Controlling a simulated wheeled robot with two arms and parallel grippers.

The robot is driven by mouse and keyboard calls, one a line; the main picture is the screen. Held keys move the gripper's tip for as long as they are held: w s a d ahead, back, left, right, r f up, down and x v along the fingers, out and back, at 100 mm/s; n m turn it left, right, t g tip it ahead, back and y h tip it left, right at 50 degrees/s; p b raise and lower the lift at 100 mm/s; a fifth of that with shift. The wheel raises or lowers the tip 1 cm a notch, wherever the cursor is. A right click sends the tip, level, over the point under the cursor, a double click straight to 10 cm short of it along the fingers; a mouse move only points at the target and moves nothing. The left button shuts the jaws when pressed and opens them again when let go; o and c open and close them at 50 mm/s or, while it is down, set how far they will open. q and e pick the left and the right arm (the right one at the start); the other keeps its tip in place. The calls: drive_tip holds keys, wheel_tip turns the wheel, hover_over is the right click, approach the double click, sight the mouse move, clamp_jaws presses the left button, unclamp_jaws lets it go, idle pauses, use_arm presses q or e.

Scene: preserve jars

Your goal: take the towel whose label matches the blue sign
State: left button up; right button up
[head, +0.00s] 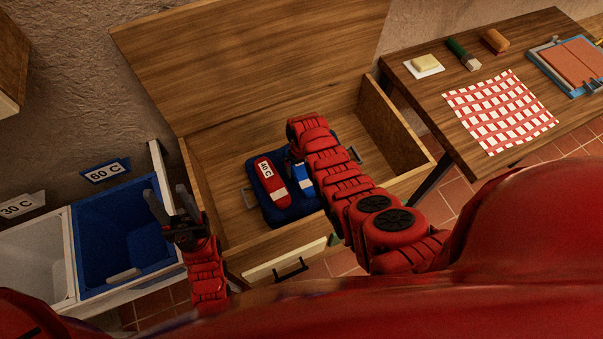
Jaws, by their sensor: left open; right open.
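The blue sign (104,171) reads "60 C" and stands behind a blue bin (83,221) at the left. In the open wooden chest (227,221), a dark blue tub (277,215) with grey handles holds a red roll (266,187) and a smaller blue roll (308,189). The blue roll has a white patch. My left gripper (168,190) is open and empty, near the blue bin's right edge. My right gripper (294,154) is over the tub by the blue roll, partly hidden by my arm.
A white bin (40,262) with a white "30 C" sign (20,206) stands at far left. The chest's raised lid (250,60) leans behind. A table at right holds a checked cloth (500,112), a butter dish (425,64) and other items.

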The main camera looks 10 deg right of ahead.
drive_tip(key=shift+r, duration=0.1)
drive_tip(key=c, duration=1.2)
